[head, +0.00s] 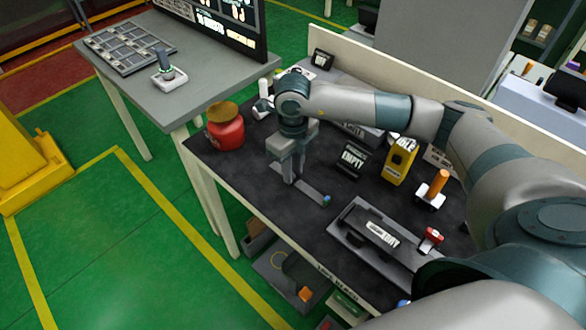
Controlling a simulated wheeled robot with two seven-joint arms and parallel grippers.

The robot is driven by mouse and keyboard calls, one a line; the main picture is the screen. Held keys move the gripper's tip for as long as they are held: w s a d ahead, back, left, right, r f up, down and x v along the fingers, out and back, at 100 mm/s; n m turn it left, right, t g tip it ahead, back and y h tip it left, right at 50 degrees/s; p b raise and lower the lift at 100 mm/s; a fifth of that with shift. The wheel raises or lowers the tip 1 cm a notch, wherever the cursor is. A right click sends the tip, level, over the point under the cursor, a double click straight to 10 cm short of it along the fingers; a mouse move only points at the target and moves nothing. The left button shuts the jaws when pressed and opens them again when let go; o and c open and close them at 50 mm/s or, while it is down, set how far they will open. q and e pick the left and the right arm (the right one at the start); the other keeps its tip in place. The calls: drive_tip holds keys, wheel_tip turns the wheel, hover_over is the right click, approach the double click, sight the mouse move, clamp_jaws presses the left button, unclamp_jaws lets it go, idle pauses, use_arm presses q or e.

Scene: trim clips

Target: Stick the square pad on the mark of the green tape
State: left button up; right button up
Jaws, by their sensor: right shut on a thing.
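My right gripper (289,178) points down over the dark worktable, with its fingertips at a flat grey strip (311,193). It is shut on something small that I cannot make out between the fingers. The strip lies on the table and runs toward the lower right, with a small blue-green piece (326,199) at its near end. The gripper hides part of the strip's far end. I cannot pick out the square pad or a clear green tape mark. My left gripper is not in view.
A red jar (226,130) stands at the worktable's (262,199) left edge. An "EMPTY" sign (352,159), a yellow box (399,160), an orange-handled tool (438,184) and a dark tray (350,222) are to the right. Bare tabletop lies left of the strip.

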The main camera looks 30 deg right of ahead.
idle(0.3)
drive_tip(key=o, duration=1)
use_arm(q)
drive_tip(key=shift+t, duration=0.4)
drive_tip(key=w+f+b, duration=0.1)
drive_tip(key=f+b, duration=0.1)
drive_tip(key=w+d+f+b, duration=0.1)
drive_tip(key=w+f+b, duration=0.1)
use_arm(e)
wheel_tip(320, 180, up, 17)
drive_tip(key=shift+r, duration=0.15)
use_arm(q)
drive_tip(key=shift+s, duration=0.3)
